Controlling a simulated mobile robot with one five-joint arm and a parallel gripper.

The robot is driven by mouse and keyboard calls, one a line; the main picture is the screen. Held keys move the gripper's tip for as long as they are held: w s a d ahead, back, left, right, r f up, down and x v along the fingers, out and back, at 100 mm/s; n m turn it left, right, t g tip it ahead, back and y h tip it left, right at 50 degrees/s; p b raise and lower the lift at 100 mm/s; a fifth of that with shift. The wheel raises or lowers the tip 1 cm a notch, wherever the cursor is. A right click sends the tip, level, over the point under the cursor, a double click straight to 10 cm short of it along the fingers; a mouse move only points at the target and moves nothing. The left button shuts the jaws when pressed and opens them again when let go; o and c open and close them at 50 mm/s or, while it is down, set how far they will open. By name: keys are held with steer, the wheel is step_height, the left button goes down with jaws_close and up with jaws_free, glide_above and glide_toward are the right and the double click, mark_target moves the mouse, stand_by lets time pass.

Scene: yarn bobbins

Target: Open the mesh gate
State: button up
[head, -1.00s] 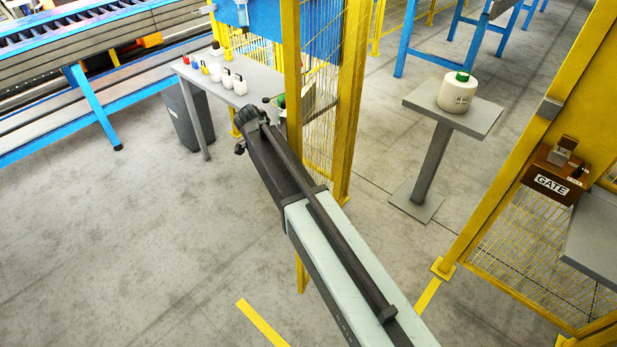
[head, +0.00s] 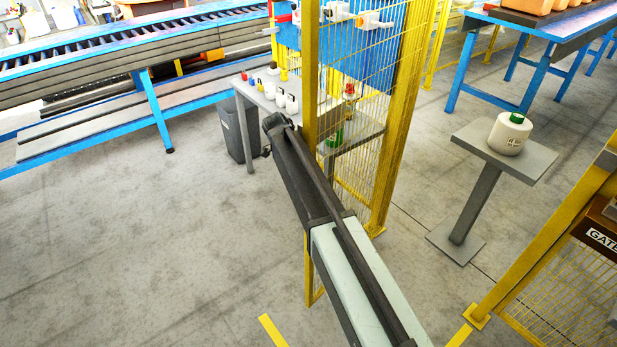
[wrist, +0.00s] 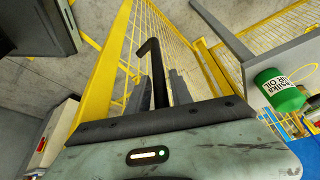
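A yellow-framed mesh panel (head: 345,110) stands upright past my arm, near the middle of the head view. A second mesh panel (head: 565,285) at the lower right carries a brown box marked GATE (head: 602,238), partly cut off. I cannot tell which panel swings. My gripper (head: 275,124) is at the far end of my outstretched arm, left of the middle panel in the picture. In the wrist view its two dark grey fingers (wrist: 164,88) stand apart, with a black hooked bar between them. A yellow mesh frame (wrist: 170,35) shows beyond. I see no grip on it.
A grey pedestal (head: 490,165) holds a white jug with a green cap (head: 509,133). A grey table (head: 262,102) with small bottles stands behind my gripper, beside a dark bin (head: 235,135). A conveyor (head: 150,60) is at upper left. The left floor is clear.

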steer(key=shift+o, duration=0.2)
steer(key=shift+d, duration=0.1)
steer(key=p+v, duration=0.7)
steer(key=v, duration=0.1)
steer(key=shift+c, duration=0.4)
